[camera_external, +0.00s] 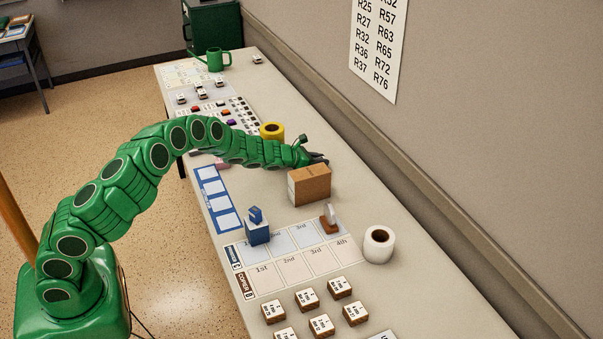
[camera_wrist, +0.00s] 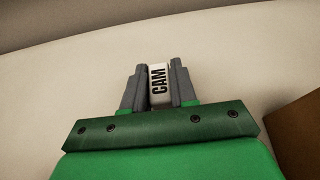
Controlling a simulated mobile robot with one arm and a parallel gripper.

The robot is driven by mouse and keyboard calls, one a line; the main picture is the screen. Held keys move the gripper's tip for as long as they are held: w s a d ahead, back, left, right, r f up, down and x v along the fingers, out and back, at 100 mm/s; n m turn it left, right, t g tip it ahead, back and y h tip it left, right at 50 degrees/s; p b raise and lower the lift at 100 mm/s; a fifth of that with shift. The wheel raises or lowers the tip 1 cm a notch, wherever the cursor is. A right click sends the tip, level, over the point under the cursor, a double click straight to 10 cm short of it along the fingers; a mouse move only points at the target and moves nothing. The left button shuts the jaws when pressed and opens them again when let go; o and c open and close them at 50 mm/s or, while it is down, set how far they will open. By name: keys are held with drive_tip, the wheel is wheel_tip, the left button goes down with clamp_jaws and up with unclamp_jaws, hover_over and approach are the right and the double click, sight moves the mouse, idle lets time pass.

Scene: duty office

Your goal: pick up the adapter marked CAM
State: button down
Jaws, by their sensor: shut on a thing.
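The adapter marked CAM (camera_wrist: 158,84) is a small white block with black letters. It sits between the two grey fingers of my gripper (camera_wrist: 160,88) in the wrist view, and the fingers are shut on it. In the external view my gripper (camera_external: 318,160) is over the table, just behind the brown box, and the adapter cannot be made out there. Whether the adapter touches the table or is lifted cannot be told.
The brown box (camera_external: 310,185) stands close to my gripper. A yellow tape roll (camera_external: 272,131) is to its left. The wall runs along the table's right side.

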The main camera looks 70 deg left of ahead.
drive_tip(key=shift+r, duration=0.15)
drive_tip(key=shift+r, duration=0.25)
drive_tip(key=r, duration=0.1)
drive_tip(key=s+r, duration=0.1)
drive_tip(key=r, duration=0.2)
drive_tip(key=shift+s+d+r, duration=0.3)
drive_tip(key=shift+s+r, duration=0.05)
drive_tip(key=shift+r, duration=0.05)
drive_tip(key=s+d+r, duration=0.4)
drive_tip(key=s+r, duration=0.3)
drive_tip(key=s, duration=0.4)
drive_tip(key=shift+s+r, duration=0.15)
drive_tip(key=shift+s, duration=0.1)
idle(0.4)
